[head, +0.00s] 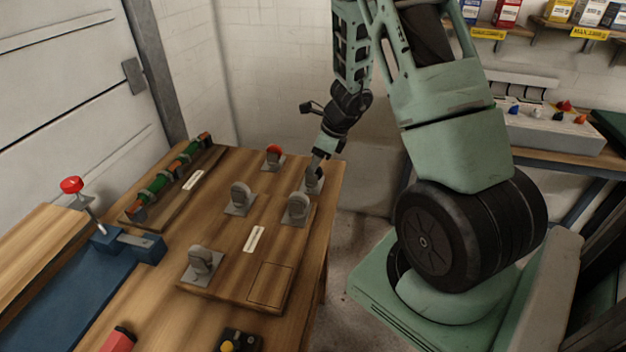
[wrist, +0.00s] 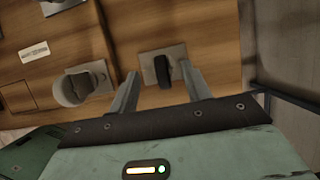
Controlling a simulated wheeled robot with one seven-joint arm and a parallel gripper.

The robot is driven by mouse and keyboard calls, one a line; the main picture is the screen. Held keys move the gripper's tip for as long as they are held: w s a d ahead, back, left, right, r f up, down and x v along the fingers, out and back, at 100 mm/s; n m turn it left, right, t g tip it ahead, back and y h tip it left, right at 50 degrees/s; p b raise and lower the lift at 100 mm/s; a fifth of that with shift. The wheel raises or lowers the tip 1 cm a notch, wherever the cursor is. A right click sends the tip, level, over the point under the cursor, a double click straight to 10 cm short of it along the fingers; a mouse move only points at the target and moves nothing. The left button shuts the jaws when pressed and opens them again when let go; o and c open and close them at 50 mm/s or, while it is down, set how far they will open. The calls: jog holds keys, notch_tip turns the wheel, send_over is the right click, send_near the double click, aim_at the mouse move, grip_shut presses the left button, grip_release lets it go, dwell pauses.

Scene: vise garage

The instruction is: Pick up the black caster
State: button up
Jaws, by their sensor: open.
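The black caster (wrist: 162,70) has a dark wheel standing on a square metal plate in the wrist view. It sits near the far right edge of the table. My gripper (wrist: 159,73) is open, with one finger on each side of the wheel; the right finger looks closer to it, and contact cannot be told. In the head view my gripper (head: 316,172) reaches down over the caster's spot and mostly hides it; a plate shows beneath.
Grey casters (head: 298,207) (head: 241,198) (head: 200,262) and a red caster (head: 274,155) stand nearby on plates on the wooden table (head: 325,190). One grey caster (wrist: 73,88) is left of my fingers in the wrist view. A blue vise (head: 120,243) is at the left.

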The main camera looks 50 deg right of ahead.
aim_at(315, 182)
jog(key=x, duration=0.5)
jog(key=shift+s+d+f, duration=0.1)
grip_shut()
